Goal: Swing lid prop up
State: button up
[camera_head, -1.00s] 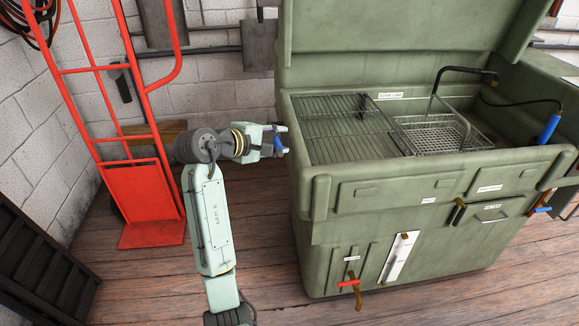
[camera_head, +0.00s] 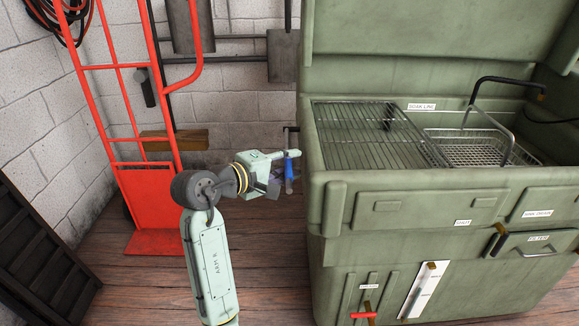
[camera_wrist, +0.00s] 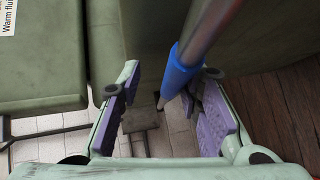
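The lid prop shows in the wrist view as a grey metal rod with a blue sleeve (camera_wrist: 180,74), slanting down from the upper right. In the head view the blue sleeve (camera_head: 289,167) is small, at the left side of the green parts washer (camera_head: 395,210). My gripper (camera_head: 279,171) is there too, its fingers apart. In the wrist view my gripper (camera_wrist: 164,112) is open, with purple pads. The sleeve's lower end lies near the right finger; I cannot tell whether they touch. The washer's lid (camera_head: 430,35) stands raised, its top out of view.
A wire grate (camera_head: 365,135) and a wire basket (camera_head: 470,150) sit in the washer's basin. A red hand truck (camera_head: 148,200) stands left of my arm by the brick wall. Dark slatted steps (camera_head: 40,255) are at lower left. Wooden floor (camera_head: 275,270) is clear between arm and washer.

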jog(key=p+v, duration=0.6)
jog(key=v, duration=0.6)
jog(key=shift+s+a, duration=0.15)
jog(key=shift+s, duration=0.1)
dwell(0.7)
jog(key=shift+p, duration=0.65)
